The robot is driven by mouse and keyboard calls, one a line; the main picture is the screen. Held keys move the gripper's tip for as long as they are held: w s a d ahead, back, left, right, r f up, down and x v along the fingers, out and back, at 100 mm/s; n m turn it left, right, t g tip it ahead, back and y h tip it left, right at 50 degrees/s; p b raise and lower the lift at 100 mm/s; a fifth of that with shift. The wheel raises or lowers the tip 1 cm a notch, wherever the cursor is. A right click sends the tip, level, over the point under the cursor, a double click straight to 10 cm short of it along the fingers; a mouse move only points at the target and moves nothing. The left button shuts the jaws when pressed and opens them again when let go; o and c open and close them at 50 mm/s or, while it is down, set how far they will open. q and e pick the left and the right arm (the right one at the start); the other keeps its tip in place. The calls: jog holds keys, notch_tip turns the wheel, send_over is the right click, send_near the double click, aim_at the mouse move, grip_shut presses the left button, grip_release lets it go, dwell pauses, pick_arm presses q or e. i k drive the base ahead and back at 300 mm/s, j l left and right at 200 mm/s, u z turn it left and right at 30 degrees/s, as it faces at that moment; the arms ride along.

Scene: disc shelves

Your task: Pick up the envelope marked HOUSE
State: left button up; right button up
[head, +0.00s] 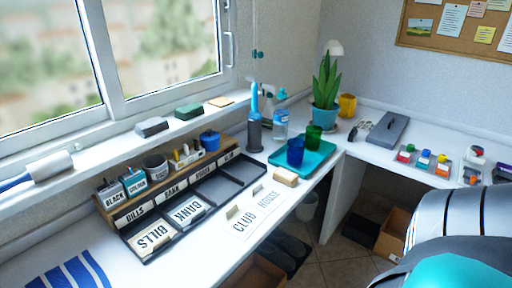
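The white envelope marked HOUSE (269,203) lies flat near the front edge of the white desk, in front of the black sorting tray. The envelope marked CLUB (243,228) lies right beside it, nearer to me on the left. I cannot tell whether the two touch or overlap. A small pale piece stands at the back edge of each. Neither of my grippers shows in the head view. Part of my arm is in the lower right corner, with its gripper out of frame.
A tan block (285,176) lies just beyond HOUSE. A teal tray (317,160) with two cups stands farther back. The desk's front edge is close to the envelopes.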

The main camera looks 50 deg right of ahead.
aim_at(267, 199)
jog(key=z, duration=1.55)
jog(key=i+l, duration=0.25)
jog(key=l, duration=0.15)
jog(key=i+l, duration=0.55)
jog(key=l, duration=0.2)
jog(key=l+u, duration=0.1)
jog(key=u, duration=0.25)
jog(key=i+l+u, duration=0.15)
jog(key=u, duration=0.25)
jog(key=l+u, duration=0.15)
jog(key=u, duration=1.25)
